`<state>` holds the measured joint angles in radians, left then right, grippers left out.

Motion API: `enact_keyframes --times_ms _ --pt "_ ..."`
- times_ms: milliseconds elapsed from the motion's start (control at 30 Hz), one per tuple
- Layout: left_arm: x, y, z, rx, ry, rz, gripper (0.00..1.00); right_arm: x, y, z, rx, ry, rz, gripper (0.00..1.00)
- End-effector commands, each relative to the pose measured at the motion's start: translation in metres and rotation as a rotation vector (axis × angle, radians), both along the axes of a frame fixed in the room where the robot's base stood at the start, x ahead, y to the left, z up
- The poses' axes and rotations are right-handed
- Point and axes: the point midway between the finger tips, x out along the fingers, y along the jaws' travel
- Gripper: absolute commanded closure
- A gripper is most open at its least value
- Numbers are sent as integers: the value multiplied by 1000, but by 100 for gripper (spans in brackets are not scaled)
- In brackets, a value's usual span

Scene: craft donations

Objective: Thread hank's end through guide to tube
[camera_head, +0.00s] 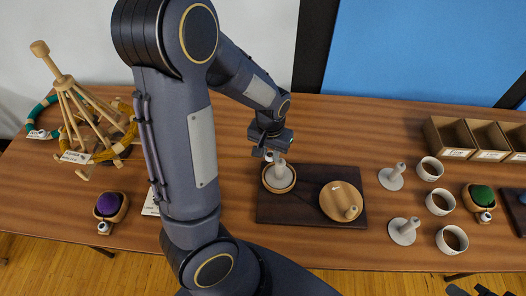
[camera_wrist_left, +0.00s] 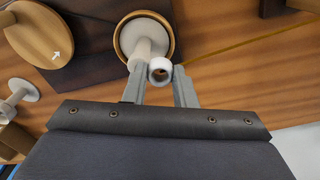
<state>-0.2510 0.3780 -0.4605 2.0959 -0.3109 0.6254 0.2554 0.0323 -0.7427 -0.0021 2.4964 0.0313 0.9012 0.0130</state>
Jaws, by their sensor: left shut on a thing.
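My left gripper (camera_head: 272,150) is shut on a small white bead-like end piece with a dark hole (camera_wrist_left: 159,70). A thin yellow strand (camera_wrist_left: 250,42) runs off to the right in the wrist view. The held piece is right beside the white tube (camera_head: 280,170), which stands on a round base in a wooden cup (camera_head: 279,189); in the wrist view they overlap, and I cannot tell if they touch. The yellow hank (camera_head: 124,140) hangs on the wooden swift (camera_head: 70,85). I cannot pick out the guide for certain. Dark parts at the bottom right may be my right gripper (camera_head: 472,291).
A dark board (camera_head: 300,213) carries the cup and a round wooden crank disc (camera_head: 336,192) with a knob. Spare white tubes (camera_head: 395,175), white cups (camera_head: 440,201) and wooden bins (camera_head: 450,137) stand right. A purple ball (camera_head: 107,203) sits left and a green one (camera_head: 481,194) right.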

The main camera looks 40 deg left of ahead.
Motion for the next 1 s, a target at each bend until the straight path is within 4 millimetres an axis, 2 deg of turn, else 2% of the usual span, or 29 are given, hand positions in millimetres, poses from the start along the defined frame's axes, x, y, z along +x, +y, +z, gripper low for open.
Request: enact_keyframes --times_ms 467,700,1000 --pt "23 -25 6 0 0 -3 96 0 0 6 0 0 0 100" --pt "23 -24 -13 0 1 -1 96 0 0 -11 0 0 0 100" --pt "23 -24 -20 0 0 0 96 0 0 -16 0 0 0 100"
